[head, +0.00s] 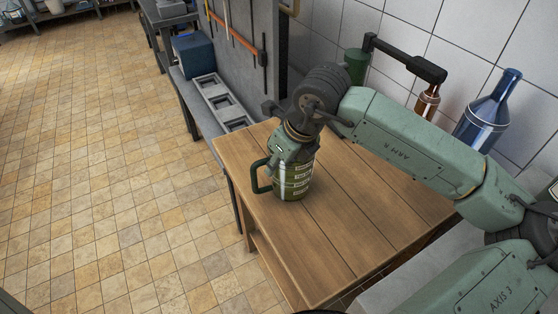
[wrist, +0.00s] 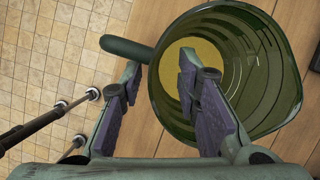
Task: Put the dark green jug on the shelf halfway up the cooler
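The dark green jug (head: 294,181) stands upright on the wooden table, its handle to the left and pale markings on its side. In the wrist view I look down into the open mouth of the jug (wrist: 262,62); its handle sticks out to the upper left. My gripper (head: 289,150) is over the jug. In the wrist view the two fingers of my gripper (wrist: 160,77) are apart, one over the jug's mouth and the other left of the rim, just below the handle. I cannot tell whether either touches the jug. No cooler shelf is in clear view.
The wooden table (head: 345,215) is clear in front of the jug. A blue bottle (head: 488,108) and a brown bottle (head: 427,102) stand at the back right by the tiled wall. A blue box (head: 194,55) and grey trays (head: 218,97) lie on a bench beyond. Open floor lies left.

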